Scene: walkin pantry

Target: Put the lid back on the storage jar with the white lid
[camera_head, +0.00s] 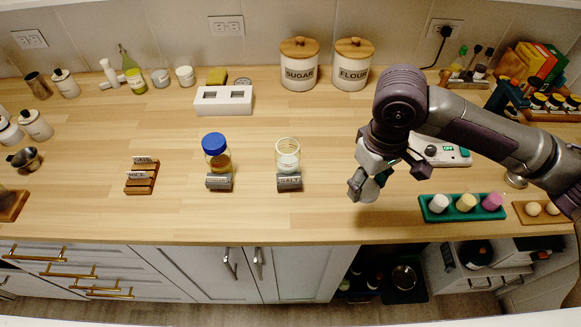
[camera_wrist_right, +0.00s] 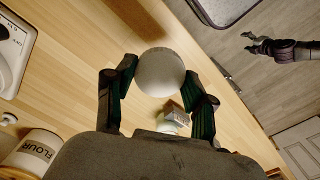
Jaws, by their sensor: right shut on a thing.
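My right gripper (camera_head: 364,190) is shut on the white lid (camera_head: 370,189), held above the counter to the right of the open jar. In the right wrist view the round white lid (camera_wrist_right: 160,72) sits between the fingertips of this gripper (camera_wrist_right: 160,85). The storage jar (camera_head: 288,156) is clear glass, upright, with no lid on and pale contents. A grey block marked SALT (camera_head: 289,181) stands in front of it.
A jar with a blue lid (camera_head: 216,154) stands left of the open jar. A white scale (camera_head: 440,151) is behind the gripper. The counter between the open jar and the gripper is clear.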

